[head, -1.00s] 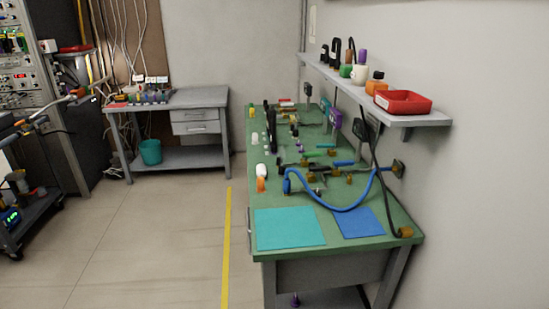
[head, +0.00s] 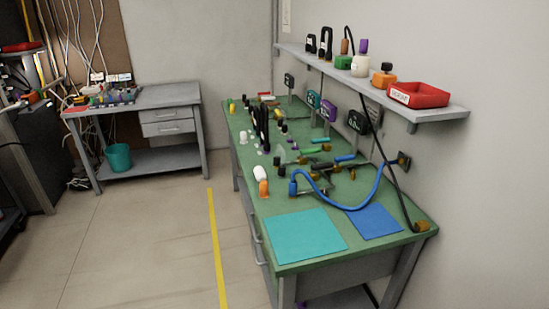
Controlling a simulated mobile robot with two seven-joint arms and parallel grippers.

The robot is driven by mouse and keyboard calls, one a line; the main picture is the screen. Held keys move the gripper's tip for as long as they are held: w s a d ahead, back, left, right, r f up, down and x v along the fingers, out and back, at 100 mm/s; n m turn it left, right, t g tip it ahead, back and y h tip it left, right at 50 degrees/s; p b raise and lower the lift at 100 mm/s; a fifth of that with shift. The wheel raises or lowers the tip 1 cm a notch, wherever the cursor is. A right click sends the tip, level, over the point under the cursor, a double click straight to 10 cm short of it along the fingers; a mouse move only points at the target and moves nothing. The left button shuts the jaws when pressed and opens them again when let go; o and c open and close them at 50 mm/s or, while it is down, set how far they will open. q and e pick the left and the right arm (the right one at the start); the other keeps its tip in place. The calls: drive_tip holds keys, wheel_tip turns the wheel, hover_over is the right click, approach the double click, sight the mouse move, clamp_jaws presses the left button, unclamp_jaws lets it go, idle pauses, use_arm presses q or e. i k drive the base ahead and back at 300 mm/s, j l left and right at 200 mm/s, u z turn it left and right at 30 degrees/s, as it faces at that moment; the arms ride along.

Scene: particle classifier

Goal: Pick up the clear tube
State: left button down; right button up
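The green workbench (head: 300,262) stands against the right wall with many small parts on it. I cannot single out the clear tube for sure at this size. A small pale, see-through-looking piece (head: 279,155) stands near the left-middle of the bench, but I cannot tell what it is. A white and orange bottle-like item (head: 261,180) is near the left edge. A blue hose (head: 330,203) curves across the bench. Neither of my grippers shows in the head view.
A teal mat (head: 305,236) and a blue mat (head: 373,221) lie flat at the bench's near end. A wall shelf (head: 440,114) with a red bin (head: 418,95) overhangs the right side. A grey table (head: 165,97) stands at back left. Floor left of the bench is clear.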

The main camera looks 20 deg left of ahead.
sight(278, 160)
drive_tip(key=i+j+z, duration=0.15)
drive_tip(key=j, duration=0.8)
drive_tip(key=j+z, duration=0.2)
drive_tip(key=j, duration=0.7)
drive_tip(key=i+j, duration=0.1)
drive_tip(key=j, duration=0.2)
drive_tip(key=i+j+z, duration=0.1)
drive_tip(key=j, duration=0.2)
drive_tip(key=i+j+z, duration=0.1)
drive_tip(key=j, duration=0.25)
drive_tip(key=i+j, duration=0.15)
drive_tip(key=j, duration=0.15)
drive_tip(key=i+j+z, duration=0.1)
drive_tip(key=j, duration=0.2)
drive_tip(key=i+j, duration=0.2)
drive_tip(key=i+j+z, duration=0.05)
drive_tip(key=j, duration=0.05)
